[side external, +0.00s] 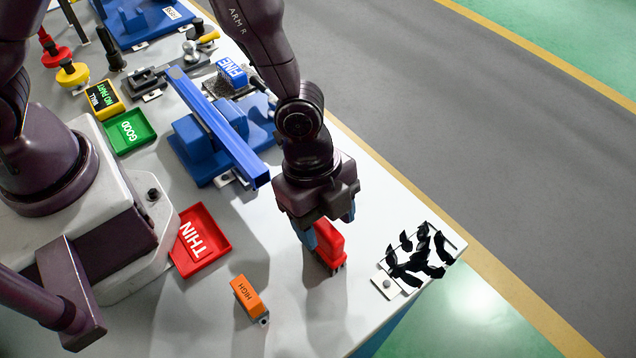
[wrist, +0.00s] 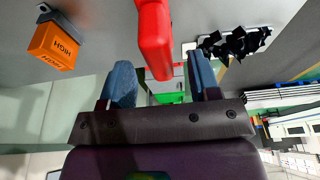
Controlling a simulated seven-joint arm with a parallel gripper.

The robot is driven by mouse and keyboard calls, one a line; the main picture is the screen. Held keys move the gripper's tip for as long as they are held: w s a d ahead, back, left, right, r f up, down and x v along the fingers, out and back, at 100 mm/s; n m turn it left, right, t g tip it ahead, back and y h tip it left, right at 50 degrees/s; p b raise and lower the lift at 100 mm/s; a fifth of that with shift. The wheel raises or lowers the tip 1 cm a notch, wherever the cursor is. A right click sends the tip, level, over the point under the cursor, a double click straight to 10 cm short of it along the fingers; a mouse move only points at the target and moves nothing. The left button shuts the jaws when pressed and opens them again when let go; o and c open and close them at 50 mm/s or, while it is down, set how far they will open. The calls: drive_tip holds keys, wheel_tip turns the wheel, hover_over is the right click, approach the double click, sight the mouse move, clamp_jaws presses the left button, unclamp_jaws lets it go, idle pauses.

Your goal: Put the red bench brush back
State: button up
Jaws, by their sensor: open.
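The red bench brush (side external: 329,241) stands on the white bench near its front right, dark bristles at its foot. In the wrist view the red brush (wrist: 154,38) reaches down from the top edge, its near end between my blue fingertips. My gripper (side external: 329,231) is low over the brush and open, pointing down. In the wrist view the fingers of my gripper (wrist: 161,78) stand on either side of the red end, with a gap visible on each side. The far part of the brush is cut off in that view.
Black curled pieces (side external: 418,256) on a white plate lie right of the brush, near the bench corner. An orange HIGH block (side external: 248,297) and a red THIN tray (side external: 201,241) are to the left. A blue fixture with a long bar (side external: 215,120) stands behind.

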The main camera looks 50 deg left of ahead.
drive_tip(key=v, duration=0.7)
drive_tip(key=shift+a+r, duration=0.15)
drive_tip(key=shift+r, duration=0.15)
drive_tip(key=shift+w+a+r, duration=0.1)
drive_tip(key=shift+a+r, duration=0.1)
drive_tip(key=shift+r, duration=0.05)
drive_tip(key=a+r+n+t+y, duration=0.3)
drive_tip(key=a+r+n, duration=0.6)
drive_tip(key=a+r, duration=0.35)
drive_tip(key=s+a+r+n+t, duration=0.2)
drive_tip(key=s+a+r+n, duration=0.4)
drive_tip(key=a+n, duration=0.3)
drive_tip(key=shift+s+r+t, duration=0.3)
drive_tip(key=shift+s+r, duration=0.05)
drive_tip(key=shift+s, duration=0.45)
